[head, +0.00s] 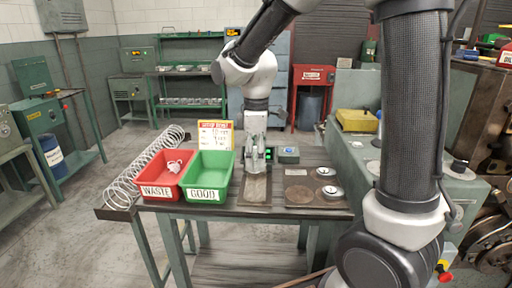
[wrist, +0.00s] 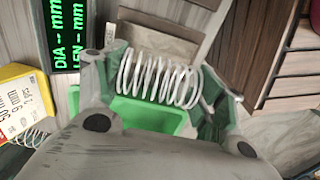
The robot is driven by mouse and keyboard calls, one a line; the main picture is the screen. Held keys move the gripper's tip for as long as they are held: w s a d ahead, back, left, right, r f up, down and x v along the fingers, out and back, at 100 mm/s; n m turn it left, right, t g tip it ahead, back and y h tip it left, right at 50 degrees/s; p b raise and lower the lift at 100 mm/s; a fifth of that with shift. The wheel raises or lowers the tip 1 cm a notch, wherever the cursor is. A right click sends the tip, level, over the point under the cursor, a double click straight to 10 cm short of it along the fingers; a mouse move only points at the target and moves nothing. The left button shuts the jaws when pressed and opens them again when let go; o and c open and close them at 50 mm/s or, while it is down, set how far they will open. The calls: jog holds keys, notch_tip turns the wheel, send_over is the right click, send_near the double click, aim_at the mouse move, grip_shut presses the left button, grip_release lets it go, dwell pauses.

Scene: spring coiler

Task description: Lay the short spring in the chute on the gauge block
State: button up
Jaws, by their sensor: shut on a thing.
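My gripper (wrist: 158,85) is shut on a pale wire spring (wrist: 150,78), held crosswise between its two fingers in the wrist view. In the head view my gripper (head: 254,162) points down over the table, beside the gauge's green display (head: 268,154); the spring cannot be made out there. In the wrist view the gauge display (wrist: 68,28) shows dashes for DIA and LEN. A tan plate (wrist: 155,42), perhaps part of the gauge block, lies just beyond the spring. I cannot clearly tell the chute.
A red WASTE bin (head: 158,180) with a pale piece inside and a green GOOD bin (head: 208,177) stand left of my gripper. A long coil (head: 135,175) lies at the table's left. A sign (head: 215,134) stands behind; round discs (head: 332,192) lie at right.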

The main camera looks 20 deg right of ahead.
jog(key=shift+f, duration=3.15)
jog(key=o, duration=1.1)
notch_tip(320, 180, up, 12)
jog(key=shift+r, duration=0.1)
